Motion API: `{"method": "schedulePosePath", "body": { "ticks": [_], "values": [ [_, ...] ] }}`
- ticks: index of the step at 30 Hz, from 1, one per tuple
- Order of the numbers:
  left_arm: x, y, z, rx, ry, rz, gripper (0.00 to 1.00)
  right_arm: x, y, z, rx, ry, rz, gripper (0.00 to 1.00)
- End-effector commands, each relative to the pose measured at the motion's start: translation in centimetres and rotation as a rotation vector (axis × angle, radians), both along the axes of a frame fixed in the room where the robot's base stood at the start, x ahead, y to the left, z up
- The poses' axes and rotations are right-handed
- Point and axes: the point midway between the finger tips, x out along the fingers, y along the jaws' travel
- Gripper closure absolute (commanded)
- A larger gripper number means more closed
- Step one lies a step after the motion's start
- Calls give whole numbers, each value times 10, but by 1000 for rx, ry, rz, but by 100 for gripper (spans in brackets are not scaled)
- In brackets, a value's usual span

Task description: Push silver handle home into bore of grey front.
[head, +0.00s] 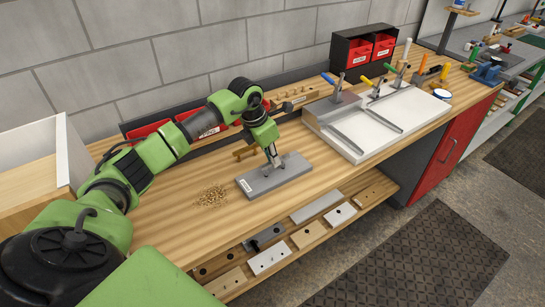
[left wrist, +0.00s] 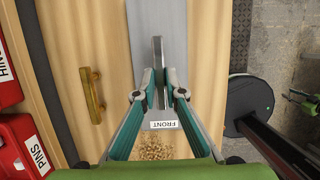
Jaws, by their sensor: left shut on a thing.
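The grey front (head: 258,184) lies flat on the wooden bench. It also shows in the left wrist view (left wrist: 172,45), with a white "FRONT" label at its near end. My left gripper (head: 276,163) points down over the front's far half. In the left wrist view, my left gripper (left wrist: 160,93) is shut on the silver handle (left wrist: 157,55), a slim grey bar between its fingertips. The handle is at or just above the front's face; I cannot tell how deep it sits. The bore is hidden.
A brass handle (left wrist: 95,93) lies on the bench beside the front. Red bins (head: 150,128) line the wall. Several drilled boards lie on the shelf below.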

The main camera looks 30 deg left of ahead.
Motion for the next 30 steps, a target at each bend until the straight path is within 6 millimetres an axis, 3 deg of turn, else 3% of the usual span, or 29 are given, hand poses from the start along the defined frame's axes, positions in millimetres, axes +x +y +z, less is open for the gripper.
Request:
{"method": "schedulePosePath", "body": {
  "ticks": [20, 21, 23, 30],
  "values": [
    [0, 0, -16, 0, 1, 0, 100, 0, 0, -12, 0, 0, 0, 70],
    [0, 0, -16, 0, 1, 0, 87, 0, 0, -12, 0, 0, 0, 70],
    [0, 0, -16, 0, 1, 1, 71, 0, 0, -11, 0, 0, 0, 70],
    [0, 0, -15, 0, 0, 0, 70, 0, 0, -11, 0, 0, 0, 70]
  ]
}}
